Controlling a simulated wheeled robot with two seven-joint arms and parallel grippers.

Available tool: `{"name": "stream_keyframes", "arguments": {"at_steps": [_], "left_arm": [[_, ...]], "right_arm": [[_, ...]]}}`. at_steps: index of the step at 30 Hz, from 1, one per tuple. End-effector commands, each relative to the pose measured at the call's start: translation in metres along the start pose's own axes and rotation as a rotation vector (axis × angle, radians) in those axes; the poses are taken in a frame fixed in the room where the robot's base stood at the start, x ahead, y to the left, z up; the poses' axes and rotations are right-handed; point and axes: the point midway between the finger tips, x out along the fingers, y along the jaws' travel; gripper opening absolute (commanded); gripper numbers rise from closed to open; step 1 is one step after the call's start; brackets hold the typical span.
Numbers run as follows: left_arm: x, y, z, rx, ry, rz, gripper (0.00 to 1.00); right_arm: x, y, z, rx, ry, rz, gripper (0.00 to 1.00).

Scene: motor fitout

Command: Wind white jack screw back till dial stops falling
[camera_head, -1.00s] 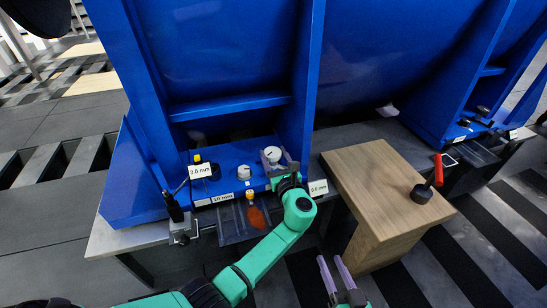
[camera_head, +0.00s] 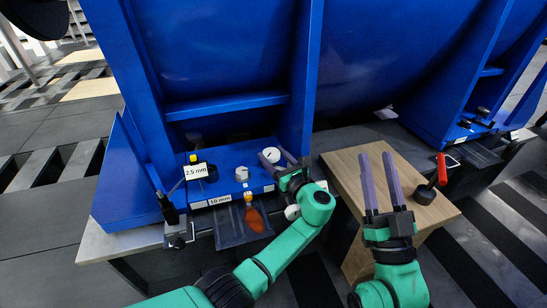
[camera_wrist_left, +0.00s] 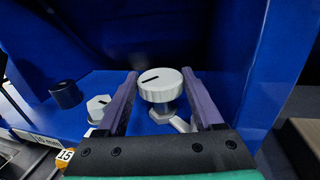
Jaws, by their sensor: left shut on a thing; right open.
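The white jack screw (camera_head: 270,154) has a round ribbed head with a dark slot and stands on the blue motor foot. In the left wrist view its head (camera_wrist_left: 160,84) sits between the two purple fingers. My left gripper (camera_head: 276,159) is shut on it, fingers on either side. A dial gauge with a yellow top (camera_head: 194,158) stands to the left; its tag (camera_head: 197,171) reads 2.5 mm.
Blue walls enclose the foot behind and right.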

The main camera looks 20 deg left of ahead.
Motion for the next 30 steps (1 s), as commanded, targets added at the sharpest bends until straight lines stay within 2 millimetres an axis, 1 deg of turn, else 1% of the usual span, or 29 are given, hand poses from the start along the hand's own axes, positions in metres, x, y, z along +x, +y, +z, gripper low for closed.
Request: {"name": "stream_keyframes", "arguments": {"at_steps": [3, 12, 13, 14, 15, 27, 30], "left_arm": [[0.0006, -0.0001, 0.0021, -0.001, -0.003, 0.003, 0.13], [0.0007, -0.0002, 0.0026, -0.002, -0.004, 0.003, 0.13], [0.0007, -0.0002, 0.0027, -0.002, -0.004, 0.003, 0.80], [0.0007, -0.0002, 0.0026, -0.002, -0.004, 0.003, 0.92], [0.0006, -0.0001, 0.0024, -0.002, -0.004, 0.003, 0.99], [0.0015, 0.0008, 0.0013, -0.001, -0.001, 0.002, 0.99], [0.0039, 0.0024, 0.0015, -0.001, -0.001, 0.003, 0.99]], "right_arm": [[0.0016, -0.0001, -0.0035, -0.002, 0.011, -0.001, 0.50], [0.0018, -0.0001, -0.0038, -0.003, 0.011, -0.002, 0.50], [0.0018, -0.0001, -0.0038, -0.003, 0.011, -0.002, 0.50], [0.0018, 0.0000, -0.0038, -0.003, 0.011, -0.002, 0.50], [0.0017, 0.0000, -0.0038, -0.003, 0.011, -0.002, 0.50], [0.0020, -0.0001, -0.0033, -0.001, 0.007, -0.001, 0.50], [0.0004, 0.0002, 0.0024, 0.006, -0.014, 0.003, 0.50]]}}
